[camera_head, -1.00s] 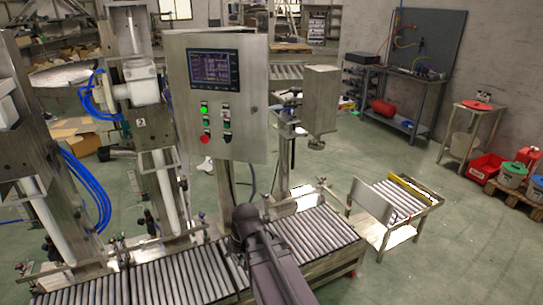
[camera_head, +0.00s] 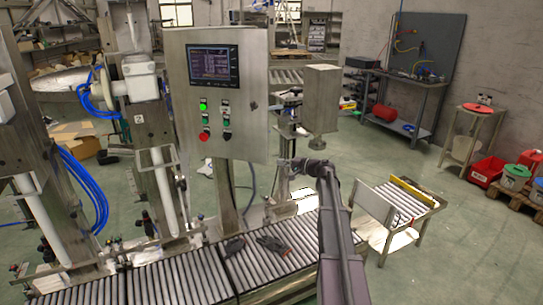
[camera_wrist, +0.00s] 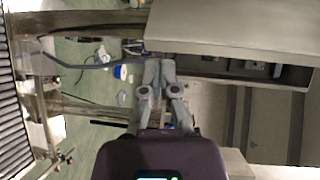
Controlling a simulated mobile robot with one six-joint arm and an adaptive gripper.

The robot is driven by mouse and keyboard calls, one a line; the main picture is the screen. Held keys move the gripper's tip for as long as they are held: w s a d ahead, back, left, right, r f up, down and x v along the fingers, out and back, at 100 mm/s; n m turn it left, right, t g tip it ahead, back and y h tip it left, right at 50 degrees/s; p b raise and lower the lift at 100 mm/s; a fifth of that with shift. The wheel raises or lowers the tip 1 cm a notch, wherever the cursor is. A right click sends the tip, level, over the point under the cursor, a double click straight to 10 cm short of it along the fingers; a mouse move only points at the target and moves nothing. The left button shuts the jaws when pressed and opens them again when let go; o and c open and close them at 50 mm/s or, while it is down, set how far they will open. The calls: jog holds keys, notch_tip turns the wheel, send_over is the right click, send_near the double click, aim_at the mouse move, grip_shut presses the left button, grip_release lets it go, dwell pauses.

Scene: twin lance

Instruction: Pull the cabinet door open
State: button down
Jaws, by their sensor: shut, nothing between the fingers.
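The grey metal cabinet (camera_head: 245,140) stands on a post above the roller conveyor, its front face towards me. The front carries a screen (camera_head: 213,65), lit buttons and a small dark lock near the right edge. My gripper (camera_head: 284,163) is just beyond the cabinet's lower right corner in the head view, pointing left. In the wrist view my gripper (camera_wrist: 158,62) is shut and empty, its fingertips near the end of a broad grey panel (camera_wrist: 235,25). Below that panel is a dark recess with small parts. I cannot tell whether the fingertips touch the panel.
The roller conveyor (camera_head: 180,280) runs below the cabinet. Two dark objects (camera_head: 273,243) lie on it. A grey box on a stand (camera_head: 320,100) is behind my arm. A small roller cart (camera_head: 400,200) stands to the right, with open floor beyond it.

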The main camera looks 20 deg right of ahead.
jog(key=w+d+r+m+t, duration=0.1)
jog(key=d+r+t, duration=0.1)
jog(key=d, duration=0.4)
jog(key=shift+m+h, duration=0.3)
jog(key=shift+w+a, duration=0.1)
jog(key=shift+w, duration=0.1)
jog(key=x, duration=1)
jog(key=s+a, duration=0.2)
jog(key=s, duration=0.1)
jog(key=shift+s+a, duration=0.15)
jog(key=shift+a, duration=0.1)
jog(key=shift+s, duration=0.1)
